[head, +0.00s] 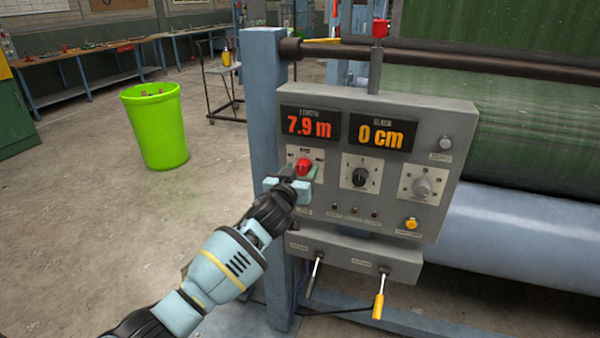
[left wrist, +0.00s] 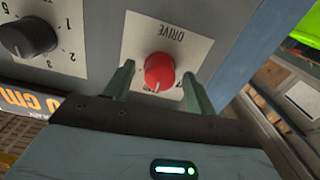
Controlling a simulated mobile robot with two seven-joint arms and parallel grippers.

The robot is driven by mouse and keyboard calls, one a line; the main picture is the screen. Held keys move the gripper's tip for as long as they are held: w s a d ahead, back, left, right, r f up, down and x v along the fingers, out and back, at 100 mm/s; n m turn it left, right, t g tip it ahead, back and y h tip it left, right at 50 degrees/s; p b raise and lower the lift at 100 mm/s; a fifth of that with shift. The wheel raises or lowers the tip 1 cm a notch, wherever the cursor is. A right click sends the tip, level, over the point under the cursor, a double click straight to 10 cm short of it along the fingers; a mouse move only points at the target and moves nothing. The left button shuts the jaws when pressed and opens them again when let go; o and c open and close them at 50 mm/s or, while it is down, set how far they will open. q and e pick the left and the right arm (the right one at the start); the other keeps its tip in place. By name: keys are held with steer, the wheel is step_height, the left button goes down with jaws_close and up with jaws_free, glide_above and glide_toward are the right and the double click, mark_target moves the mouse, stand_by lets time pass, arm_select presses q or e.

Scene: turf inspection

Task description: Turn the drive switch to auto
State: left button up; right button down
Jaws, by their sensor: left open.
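The drive switch is a red round knob (head: 303,167) on a white label plate at the left of the grey control panel (head: 445,110). In the left wrist view the red knob (left wrist: 159,71) sits on a plate marked DRIVE, with a pale pointer line on its face. My left gripper (head: 297,180) is in front of the knob. In the left wrist view its two green fingers (left wrist: 157,85) are open, one on each side of the knob; I cannot tell whether they touch it. The position labels are too small or hidden to read. My right gripper is not in view.
A black knob (head: 359,177) is right of the drive switch, with a grey knob (head: 422,187) and a yellow button (head: 411,223) farther right. Two levers, one yellow-handled (head: 378,305), hang below. A green bin (head: 155,125) stands left on open floor. A large roller (head: 520,230) is at right.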

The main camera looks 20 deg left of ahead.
arm_select(q)
steer(key=c, duration=1)
steer(key=shift+o, duration=0.2)
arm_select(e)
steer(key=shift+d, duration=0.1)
arm_select(q)
steer(key=shift+m, duration=0.3)
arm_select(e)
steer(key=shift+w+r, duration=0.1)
arm_select(q)
steer(key=shift+m, duration=0.9)
steer(key=m+p, duration=0.1)
steer(key=m, duration=0.2)
steer(key=shift+r, duration=0.1)
steer(key=m, duration=0.4)
steer(key=shift+m+p, duration=0.3)
steer(key=shift+p, duration=0.1)
steer(key=shift+m, duration=0.8)
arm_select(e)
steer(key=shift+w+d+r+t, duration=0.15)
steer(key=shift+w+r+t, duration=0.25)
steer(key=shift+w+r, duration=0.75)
arm_select(q)
steer(key=shift+m, duration=0.3)
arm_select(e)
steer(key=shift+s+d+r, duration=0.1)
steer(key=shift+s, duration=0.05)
